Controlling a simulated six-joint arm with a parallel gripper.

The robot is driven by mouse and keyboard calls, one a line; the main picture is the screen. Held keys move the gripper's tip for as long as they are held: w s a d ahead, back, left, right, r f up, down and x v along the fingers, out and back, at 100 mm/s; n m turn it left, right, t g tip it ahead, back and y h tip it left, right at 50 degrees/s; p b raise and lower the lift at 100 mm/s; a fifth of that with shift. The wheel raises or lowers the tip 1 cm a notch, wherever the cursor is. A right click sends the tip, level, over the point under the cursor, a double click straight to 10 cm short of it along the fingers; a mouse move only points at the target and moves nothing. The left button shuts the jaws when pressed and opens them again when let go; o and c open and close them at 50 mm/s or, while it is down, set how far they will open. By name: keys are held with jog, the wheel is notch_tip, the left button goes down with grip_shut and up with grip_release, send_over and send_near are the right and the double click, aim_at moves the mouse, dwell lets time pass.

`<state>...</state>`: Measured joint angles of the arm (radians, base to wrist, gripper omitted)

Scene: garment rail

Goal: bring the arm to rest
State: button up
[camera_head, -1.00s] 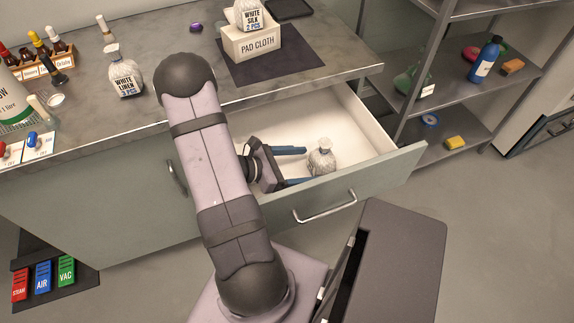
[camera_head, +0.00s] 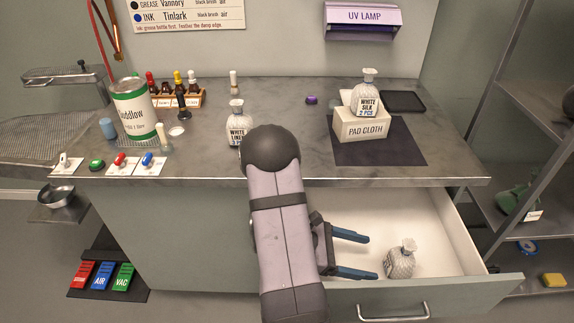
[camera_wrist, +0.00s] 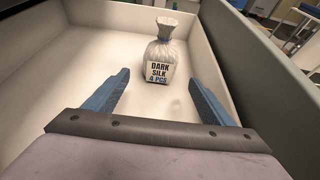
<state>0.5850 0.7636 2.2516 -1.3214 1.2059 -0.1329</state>
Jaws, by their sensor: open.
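My gripper (camera_head: 362,254) is in the open drawer (camera_head: 460,240), its blue fingers spread apart with nothing between them. In the wrist view my gripper (camera_wrist: 160,105) is also open. A tied clear bag (camera_head: 400,262) stands upright in the drawer, to the right of the fingertips and apart from them. In the wrist view this bag (camera_wrist: 161,55) has a label reading "DARK SILK 4 PCS" and stands beyond the fingertips.
The drawer front with its handle (camera_head: 393,312) is pulled out. On the worktop (camera_head: 215,160) are a "WHITE LINEN" bag (camera_head: 237,125) and a "PAD CLOTH" box (camera_head: 362,128) with a "WHITE SILK" bag (camera_head: 367,95) on top. A shelf rack (camera_head: 515,160) stands at right.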

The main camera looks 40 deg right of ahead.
jog(key=w+a+r+n+t+y+p, duration=0.1)
jog(key=w+a+r+t+p, duration=0.25)
jog(key=w+a+r, duration=0.4)
jog(key=w+a+r+n+t+p, duration=0.15)
jog(key=w+a+r+t, duration=0.3)
jog(key=w+a, duration=0.45)
jog(key=s+a+f+m+y+b, duration=0.1)
jog(key=a+f+m+y+b, duration=0.15)
jog(key=a+m, duration=0.2)
jog(key=s+a+f+m+t+y+b, duration=0.1)
jog(key=a+f+m+y, duration=0.2)
jog(key=a, duration=0.3)
jog(key=s+a+f+m+y+b, duration=0.1)
jog(key=a+f+m+y+b, duration=0.15)
jog(key=a, duration=0.35)
notch_tip(320, 180, up, 18)
jog(key=m+p, duration=0.2)
jog(key=p, duration=1.6)
notch_tip(320, 180, down, 27)
jog(key=b, duration=2.6)
jog(key=shift+s+t+y+b, duration=0.2)
jog(key=shift+t+y+b, duration=0.1)
jog(key=shift+a+n, duration=0.1)
jog(key=shift+n, duration=0.15)
